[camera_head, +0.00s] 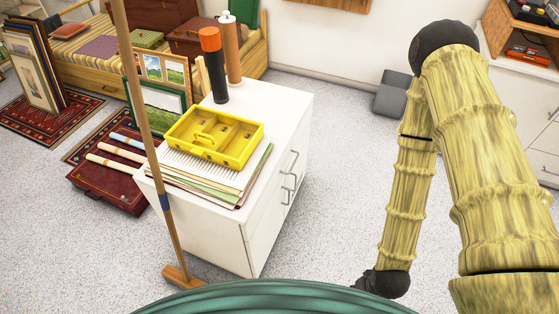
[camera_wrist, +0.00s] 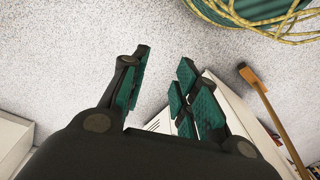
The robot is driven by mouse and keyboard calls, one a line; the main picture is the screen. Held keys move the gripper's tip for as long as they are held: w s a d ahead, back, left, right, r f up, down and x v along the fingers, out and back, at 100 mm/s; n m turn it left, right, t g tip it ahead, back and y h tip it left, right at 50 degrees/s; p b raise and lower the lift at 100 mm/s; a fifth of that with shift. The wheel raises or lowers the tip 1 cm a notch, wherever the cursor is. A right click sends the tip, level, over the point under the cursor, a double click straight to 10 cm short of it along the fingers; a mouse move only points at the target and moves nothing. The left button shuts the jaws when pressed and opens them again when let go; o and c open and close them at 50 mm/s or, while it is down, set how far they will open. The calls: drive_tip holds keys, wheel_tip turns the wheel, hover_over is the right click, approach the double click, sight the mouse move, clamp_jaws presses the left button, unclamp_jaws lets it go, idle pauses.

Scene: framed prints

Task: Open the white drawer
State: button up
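A white cabinet (camera_head: 205,232) stands left of centre in the head view. Its right-hand face carries a white drawer front (camera_head: 299,142) and metal bar handles (camera_head: 292,163), seen at a steep angle. No open gap shows at the drawer. My gripper shows in the wrist view (camera_wrist: 165,58), with its teal-padded fingers apart and nothing between them. White surfaces, seemingly of the cabinet (camera_wrist: 233,98), show behind and right of the fingers. In the head view, the dark lower end of my arm is right of the cabinet, apart from it; the fingers cannot be made out there.
A yellow tray (camera_head: 240,155) on papers and two upright cylinders (camera_head: 212,65) stand on the cabinet. A broom (camera_head: 150,130) stands at its left. A grey box (camera_head: 393,93) sits by the wall. White drawers (camera_head: 545,130) stand far right. Carpet right of the cabinet is clear.

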drive_tip(key=w+a+f+n+t+y+b, duration=0.1)
drive_tip(key=w+a+f+n+t+b, duration=0.2)
drive_tip(key=w, duration=0.4)
drive_tip(key=w+a+f+n+y+b, duration=0.1)
drive_tip(key=w+f+n+y+b, duration=0.1)
drive_tip(key=w+f+b, duration=0.45)
drive_tip(key=n+t+y+b, duration=0.1)
drive_tip(key=n+y+b, duration=1)
drive_tip(key=n+b, duration=1.65)
approach(294, 163)
drive_tip(key=shift+m, duration=0.35)
drive_tip(key=b+x, duration=0.2)
drive_tip(key=x, duration=0.3)
drive_tip(key=b+x, duration=0.2)
drive_tip(key=x, duration=0.3)
drive_tip(key=shift+w+f+b, duration=0.25)
drive_tip(key=shift+b, duration=0.15)
clamp_jaws()
